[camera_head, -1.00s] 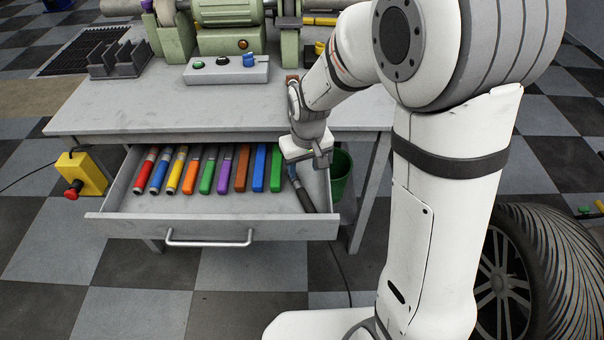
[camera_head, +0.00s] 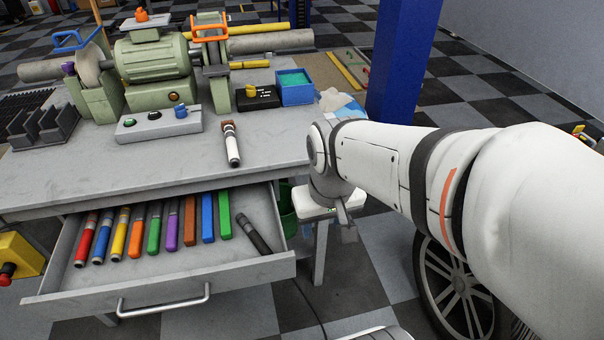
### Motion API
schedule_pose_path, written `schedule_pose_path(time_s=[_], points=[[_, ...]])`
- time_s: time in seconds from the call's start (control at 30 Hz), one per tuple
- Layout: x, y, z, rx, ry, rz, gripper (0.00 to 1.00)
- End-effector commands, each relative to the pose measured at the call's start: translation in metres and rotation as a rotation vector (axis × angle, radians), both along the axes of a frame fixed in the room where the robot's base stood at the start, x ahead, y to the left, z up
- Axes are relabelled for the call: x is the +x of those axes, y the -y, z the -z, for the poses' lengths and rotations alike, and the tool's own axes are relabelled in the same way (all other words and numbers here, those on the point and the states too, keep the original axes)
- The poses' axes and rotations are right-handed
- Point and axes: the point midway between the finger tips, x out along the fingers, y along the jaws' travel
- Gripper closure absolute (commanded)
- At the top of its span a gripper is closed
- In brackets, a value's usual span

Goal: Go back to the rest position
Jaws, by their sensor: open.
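My gripper (camera_head: 346,228) hangs at the end of my white arm, just right of the workbench's right edge, pointing down and empty. It is open, though its fingers show small. The open drawer (camera_head: 165,303) of the workbench (camera_head: 270,150) lies to its left, with a visible gap between them. In the drawer lies a row of several coloured-handled tools (camera_head: 154,230), with a dark-handled tool (camera_head: 253,234) tilted at the right. A white tool with a brown end (camera_head: 231,148) lies on the bench top.
A green grinder (camera_head: 155,70) and a grey button box (camera_head: 158,124) stand on the bench, with a blue bin (camera_head: 295,88) at its back right. A blue post (camera_head: 400,60) rises behind my arm. A green bucket (camera_head: 288,213) and a wheel (camera_head: 450,285) stand below.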

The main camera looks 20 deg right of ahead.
Motion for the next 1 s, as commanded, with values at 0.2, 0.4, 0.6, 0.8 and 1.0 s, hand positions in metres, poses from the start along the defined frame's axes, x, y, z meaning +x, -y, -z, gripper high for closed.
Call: schedule_pose_path(time_s=[0.2,0.4,0.6,0.8,1.0], points=[[-0.008,0.002,-0.001,0.0,0.001,0.012,0.53],[-0.007,0.002,-0.002,0.0,0.002,0.011,0.53],[-0.007,0.002,-0.028,0.001,0.011,0.011,0.53],[-0.007,0.002,-0.063,0.001,0.025,0.01,0.53],[-0.007,0.002,-0.09,0.002,0.038,0.009,0.53]])
